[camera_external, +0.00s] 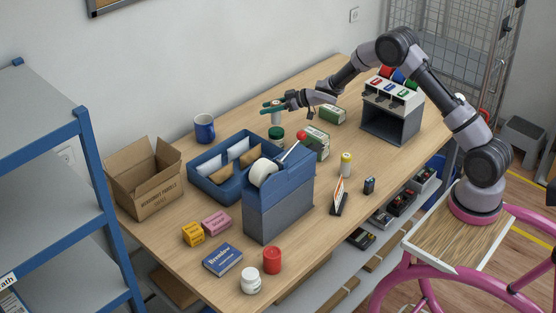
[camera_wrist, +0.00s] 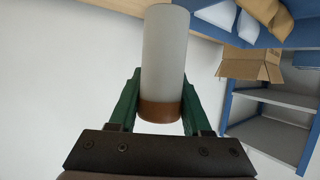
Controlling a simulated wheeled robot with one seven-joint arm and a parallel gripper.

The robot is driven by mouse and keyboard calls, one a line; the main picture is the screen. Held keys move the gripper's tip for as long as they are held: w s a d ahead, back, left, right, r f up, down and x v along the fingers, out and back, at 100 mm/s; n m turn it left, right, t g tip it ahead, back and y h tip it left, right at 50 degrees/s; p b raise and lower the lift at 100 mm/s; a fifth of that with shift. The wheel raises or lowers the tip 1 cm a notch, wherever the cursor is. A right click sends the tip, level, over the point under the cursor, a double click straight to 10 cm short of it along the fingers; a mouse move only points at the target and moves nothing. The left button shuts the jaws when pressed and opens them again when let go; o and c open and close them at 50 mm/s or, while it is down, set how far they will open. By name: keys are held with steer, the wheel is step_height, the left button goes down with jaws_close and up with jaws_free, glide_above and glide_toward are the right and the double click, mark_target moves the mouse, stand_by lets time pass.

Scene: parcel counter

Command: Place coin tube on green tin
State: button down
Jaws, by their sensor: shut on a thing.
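The coin tube (camera_wrist: 165,55) is a pale, translucent cylinder with a brown end. My gripper (camera_wrist: 162,100) has its green fingers closed on both sides of the tube near that brown end. In the external view my gripper (camera_external: 274,107) holds the tube (camera_external: 277,118) roughly upright over the table. The green tin (camera_external: 276,133) stands on the table just below the tube in the picture. I cannot tell whether the tube touches the tin. The tin does not show in the wrist view.
A blue divided tray (camera_external: 196,169) and a blue tape dispenser (camera_external: 280,195) with a red-knobbed lever stand in front. Green-and-white boxes (camera_external: 316,143) (camera_external: 332,114) lie to the right. A blue mug (camera_external: 204,128) stands to the left. The table's back strip is mostly clear.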

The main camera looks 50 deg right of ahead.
step_height(320, 180, down, 3)
steer(key=shift+f, duration=0.2)
steer(key=shift+f, duration=0.2)
